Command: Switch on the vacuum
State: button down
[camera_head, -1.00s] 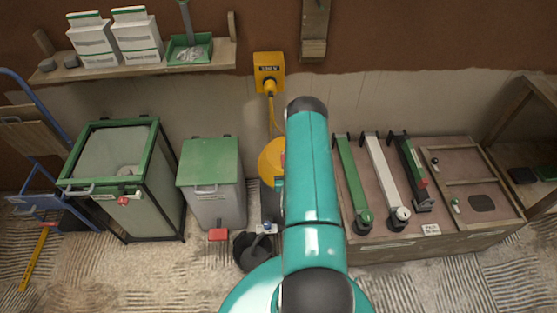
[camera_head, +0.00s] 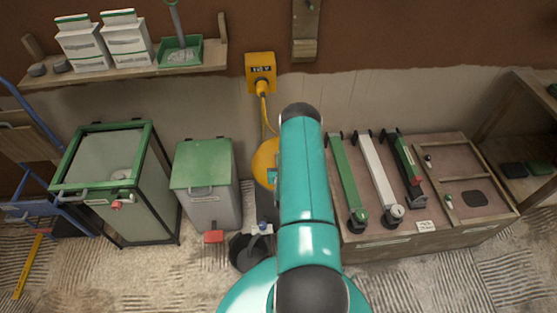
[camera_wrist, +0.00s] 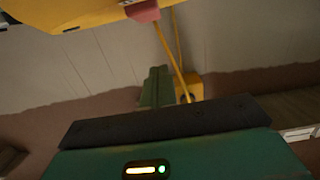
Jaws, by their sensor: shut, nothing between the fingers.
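The vacuum (camera_head: 264,160), with a rounded yellow top, stands against the wall behind my teal arm, which hides much of it. In the wrist view, the vacuum's yellow body (camera_wrist: 70,14) fills the top left, with a pinkish-red part (camera_wrist: 145,12) at its lower edge. I cannot tell whether this part is the switch or how it is set. My gripper (camera_wrist: 158,70) shows as narrow dark green fingers, shut and empty, apart from the red part in the picture. In the head view my arm hides the fingers.
A yellow wall socket (camera_head: 261,72) feeds a yellow cable to the vacuum. A grey bin with green lid (camera_head: 203,165) and a black bucket (camera_head: 241,252) stand left of it. A low bench (camera_head: 400,240) with tools is at right. Ridged floor lies in front.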

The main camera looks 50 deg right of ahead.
jog(key=x, duration=0.3)
jog(key=shift+w+d, duration=0.2)
jog(key=shift+d, duration=0.05)
notch_tip(320, 180, down, 3)
jog(key=shift+w+d+r, duration=0.1)
jog(key=shift+r, duration=0.05)
jog(key=shift+w+d+f, duration=0.1)
jog(key=shift+w+f, duration=0.05)
jog(key=shift+f, duration=0.5)
jog(key=shift+w+f+g+y, duration=0.15)
jog(key=shift+f+g+y, duration=0.05)
jog(key=shift+g+y, duration=0.1)
jog(key=shift+d+f, duration=0.1)
jog(key=shift+f, duration=0.05)
